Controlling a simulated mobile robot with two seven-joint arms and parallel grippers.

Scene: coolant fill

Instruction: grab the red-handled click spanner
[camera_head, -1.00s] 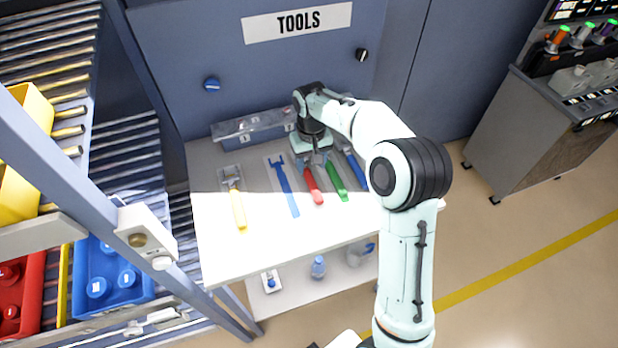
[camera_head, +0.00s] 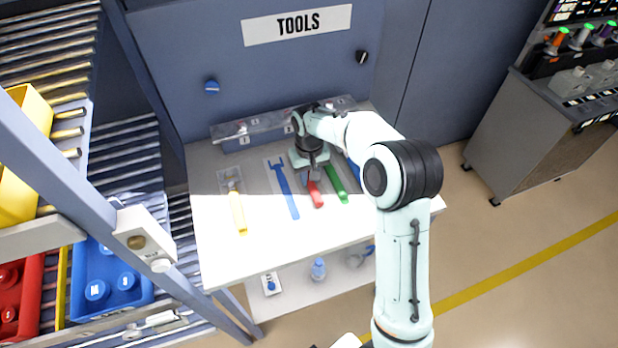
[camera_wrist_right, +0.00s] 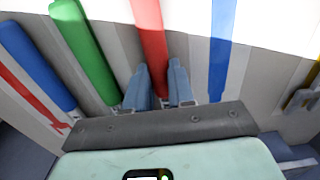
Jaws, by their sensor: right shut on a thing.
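The red-handled click spanner (camera_head: 317,197) lies on the tool bench, its handle pointing towards the front edge. My right gripper (camera_head: 313,177) is down over the spanner from the back and covers its far end. In the right wrist view the red handle (camera_wrist_right: 150,35) runs up from between the two blue-grey fingers (camera_wrist_right: 159,80), which are shut on it. The spanner still appears to lie at bench level. My left gripper does not show.
A green-handled tool (camera_head: 336,183) lies close on the right, with a blue one beyond. On the left are a flat blue spanner (camera_head: 285,190) and a yellow-handled tool (camera_head: 238,212). A clear bin rack (camera_head: 235,130) stands behind. The bench front (camera_head: 300,240) is bare.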

